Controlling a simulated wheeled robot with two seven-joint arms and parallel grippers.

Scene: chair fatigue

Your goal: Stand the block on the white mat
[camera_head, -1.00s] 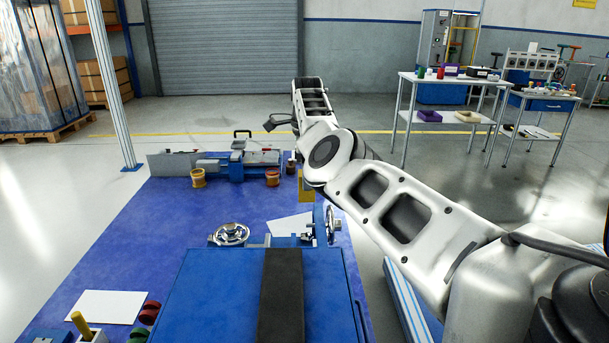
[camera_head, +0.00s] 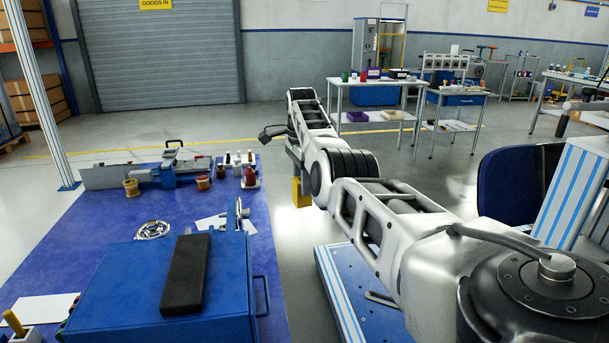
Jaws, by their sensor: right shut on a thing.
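A yellow block (camera_head: 300,192) hangs upright at the end of my right arm. My right gripper (camera_head: 295,172) is shut on it, with its fingers mostly hidden behind the arm. In the picture the block lies just right of the blue table's edge, against the grey floor. Two flat white sheets lie on the table. One white mat (camera_head: 48,308) is at the near left, and a white sheet (camera_head: 208,223) is partly hidden behind the blue case. I cannot tell which is the task's mat. My left gripper is not in view.
A blue case (camera_head: 120,290) with a dark slab (camera_head: 187,272) on top fills the table's near part. A metal handwheel (camera_head: 153,229), spools (camera_head: 131,188) and a clamp device (camera_head: 172,170) stand behind. Blue table surface (camera_head: 90,225) is bare at the left.

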